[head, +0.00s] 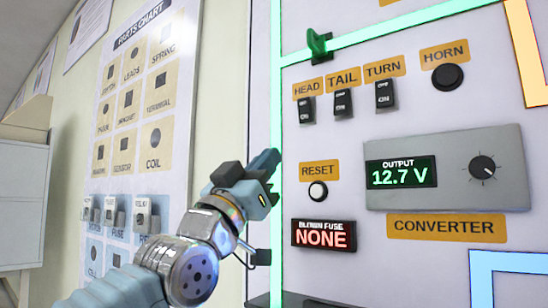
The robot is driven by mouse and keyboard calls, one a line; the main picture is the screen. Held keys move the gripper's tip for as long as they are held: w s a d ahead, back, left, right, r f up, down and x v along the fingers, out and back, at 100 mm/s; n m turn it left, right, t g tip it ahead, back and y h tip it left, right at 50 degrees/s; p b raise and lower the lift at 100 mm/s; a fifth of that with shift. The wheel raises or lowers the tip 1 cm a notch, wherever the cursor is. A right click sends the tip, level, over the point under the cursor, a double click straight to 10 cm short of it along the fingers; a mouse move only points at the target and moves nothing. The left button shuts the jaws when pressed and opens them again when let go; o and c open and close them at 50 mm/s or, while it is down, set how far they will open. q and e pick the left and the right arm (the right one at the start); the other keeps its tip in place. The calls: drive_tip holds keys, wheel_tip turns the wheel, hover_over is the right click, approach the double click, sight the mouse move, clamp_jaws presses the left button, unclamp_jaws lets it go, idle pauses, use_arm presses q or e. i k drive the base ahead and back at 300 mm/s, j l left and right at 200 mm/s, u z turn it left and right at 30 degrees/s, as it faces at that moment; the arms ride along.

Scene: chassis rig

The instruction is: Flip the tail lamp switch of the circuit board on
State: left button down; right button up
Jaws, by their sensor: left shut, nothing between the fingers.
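The circuit board (420,110) fills the right half of the head view. The tail switch (343,102) is a small black rocker under the orange TAIL label (343,78). It sits between the head switch (307,110) and the turn switch (385,94). The rocker's exact position is too small to tell. My left gripper (267,168) is shut and empty, below and left of the switches, in front of the board's left edge and apart from the tail switch. My right gripper is not in view.
A green lever (318,44) sticks out above the switches. A horn button (447,77), a reset button (318,191) and a converter panel (445,165) reading 12.7 V are on the board. The blown fuse display (323,235) reads NONE. A parts chart (140,100) hangs at left.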

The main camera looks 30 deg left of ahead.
sight(341, 98)
drive_tip(key=k+j, duration=0.15)
drive_tip(key=k, duration=0.85)
